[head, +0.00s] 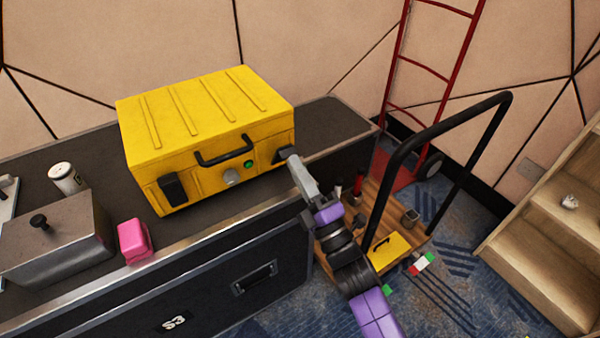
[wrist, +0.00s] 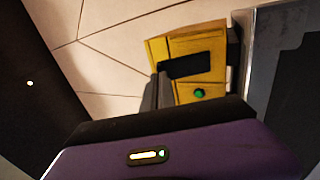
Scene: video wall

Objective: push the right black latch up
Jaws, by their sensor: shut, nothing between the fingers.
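The yellow case (head: 205,130) stands closed on the dark case top, with a black carrying handle (head: 224,152) on its front. The right black latch (head: 281,157) is at the front's right end, partly hidden by my gripper (head: 292,155). The left black latch (head: 173,188) is at the other end. My gripper is shut and empty, its tip right at the right latch; I cannot tell whether they touch. In the wrist view, the yellow case (wrist: 205,42) shows tilted beyond my gripper's dark finger (wrist: 157,94), with a green button (wrist: 199,93).
A grey metal box (head: 55,240), a pink block (head: 134,241) and a white can (head: 66,177) stand left on the dark case top (head: 335,125). A trolley with a black handle (head: 440,130) and a red ladder-like frame (head: 425,68) stand right. Wooden steps (head: 545,230) are far right.

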